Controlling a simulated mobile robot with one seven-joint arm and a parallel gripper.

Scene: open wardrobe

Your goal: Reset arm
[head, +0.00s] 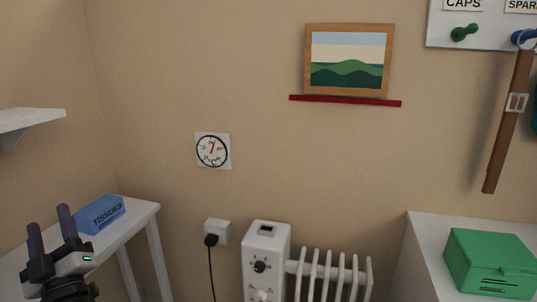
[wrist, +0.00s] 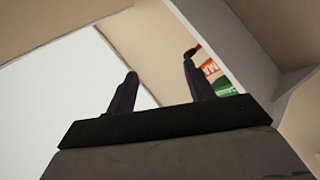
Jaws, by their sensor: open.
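My gripper (head: 50,232) is at the lower left of the head view, in front of the white table. Its two dark fingers point up and stand apart, with nothing between them. In the wrist view my gripper (wrist: 158,92) is also open and empty. A red, white and green item with lettering (wrist: 214,72) shows behind its right finger, partly hidden. I cannot tell what this item is.
A blue tissue box (head: 100,214) lies on the white table (head: 146,214) near my gripper. A white shelf (head: 30,121) juts out above left. A heater (head: 265,262) stands centre. A green box (head: 490,264) sits at right; a brown belt (head: 508,125) hangs above it.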

